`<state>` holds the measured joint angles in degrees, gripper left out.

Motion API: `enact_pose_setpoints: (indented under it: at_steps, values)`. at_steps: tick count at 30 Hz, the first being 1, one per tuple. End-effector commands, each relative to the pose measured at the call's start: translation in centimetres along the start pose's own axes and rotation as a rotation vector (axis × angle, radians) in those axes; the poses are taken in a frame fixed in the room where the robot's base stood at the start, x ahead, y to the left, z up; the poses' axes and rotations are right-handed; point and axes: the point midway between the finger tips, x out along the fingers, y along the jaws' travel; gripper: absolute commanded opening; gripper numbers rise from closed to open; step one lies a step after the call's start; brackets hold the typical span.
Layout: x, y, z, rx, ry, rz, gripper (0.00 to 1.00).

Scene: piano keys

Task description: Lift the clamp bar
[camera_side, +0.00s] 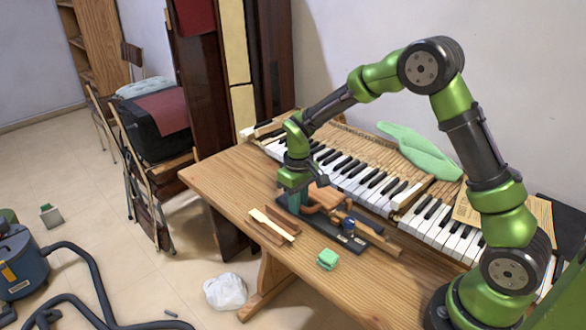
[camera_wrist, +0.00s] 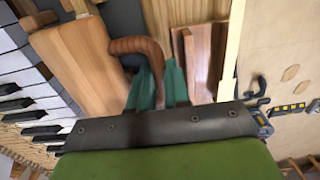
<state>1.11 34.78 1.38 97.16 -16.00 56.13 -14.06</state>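The clamp bar looks like a brown, curved, ribbed handle (camera_wrist: 136,46) in the wrist view. It bends down to my gripper (camera_wrist: 160,84), whose two teal fingers stand close together on either side of its end. The fingers appear shut on it, though their tips partly hide the contact. In the side view my gripper (camera_side: 297,203) is low over the left end of a dark base board (camera_side: 333,240). The orange-brown bar (camera_side: 313,208) shows just right of the fingers there, beside a wooden block (camera_side: 327,194).
Wooden strips (camera_side: 272,226) lie left of the base board on the wooden table (camera_side: 225,175). A green block (camera_side: 327,260) lies in front. A small blue-topped part (camera_side: 348,225) stands on the board's right. Piano keys (camera_side: 372,185) run behind, with a green cloth (camera_side: 420,150) beyond.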

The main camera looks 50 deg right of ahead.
Motion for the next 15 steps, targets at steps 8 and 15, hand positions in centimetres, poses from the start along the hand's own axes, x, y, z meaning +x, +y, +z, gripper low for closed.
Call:
enact_pose_setpoints:
  at_steps: [8, 15]
  values:
    - [-0.1, 0.0, 0.0, 0.001, 0.000, 0.000, 0.05]
    - [-1.0, 0.2, 0.0, 0.001, 0.001, 0.000, 0.05]
